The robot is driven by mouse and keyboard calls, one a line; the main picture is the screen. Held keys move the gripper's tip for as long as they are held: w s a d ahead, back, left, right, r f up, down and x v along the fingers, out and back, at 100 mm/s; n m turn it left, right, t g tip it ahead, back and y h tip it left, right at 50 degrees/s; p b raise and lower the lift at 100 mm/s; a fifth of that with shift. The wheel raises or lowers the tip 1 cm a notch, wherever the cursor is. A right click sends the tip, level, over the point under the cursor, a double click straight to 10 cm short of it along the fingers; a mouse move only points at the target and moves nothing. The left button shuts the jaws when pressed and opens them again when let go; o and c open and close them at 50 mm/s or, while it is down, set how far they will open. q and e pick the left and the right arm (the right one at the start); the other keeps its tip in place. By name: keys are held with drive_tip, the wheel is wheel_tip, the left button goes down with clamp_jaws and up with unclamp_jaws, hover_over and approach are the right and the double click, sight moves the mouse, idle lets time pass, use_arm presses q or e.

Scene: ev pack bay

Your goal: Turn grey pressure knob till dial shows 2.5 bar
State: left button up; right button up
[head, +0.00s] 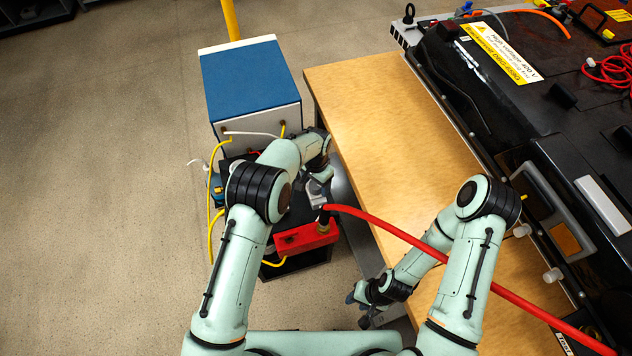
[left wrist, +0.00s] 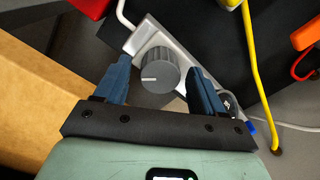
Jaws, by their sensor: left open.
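The grey pressure knob (left wrist: 159,72) is ribbed and round, with a white pointer line on its face pointing left in the left wrist view. It sits on a light metal plate (left wrist: 180,48). My left gripper (left wrist: 158,66) is open, with one blue finger on each side of the knob; I cannot tell whether either finger touches it. In the head view my left arm covers the knob, and no dial face or reading can be made out in either view. My right gripper (head: 361,309) hangs low by the table's near edge, away from the knob; its jaws are too small to judge.
A blue-topped white box (head: 243,82) stands behind, with yellow hoses. A red block (head: 306,238) and red hose (head: 420,248) lie close to my left arm. The wooden table (head: 375,110) and black battery pack (head: 470,95) are to the right. Floor at left is clear.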

use_arm(q)
drive_tip(key=c, duration=1.1)
drive_tip(key=shift+o, duration=0.2)
use_arm(e)
drive_tip(key=shift+w+r, duration=0.1)
use_arm(q)
drive_tip(key=shift+r+m+p, duration=0.1)
drive_tip(key=shift+m+p, duration=0.3)
drive_tip(key=shift+m, duration=0.6)
drive_tip(key=m, duration=0.2)
drive_tip(key=shift+m+p, duration=0.3)
drive_tip(key=m, duration=0.2)
drive_tip(key=shift+m, duration=0.4)
drive_tip(key=m, duration=0.5)
use_arm(e)
drive_tip(key=shift+w+r, duration=0.9)
drive_tip(key=shift+w, duration=0.25)
use_arm(q)
drive_tip(key=shift+m, duration=0.3)
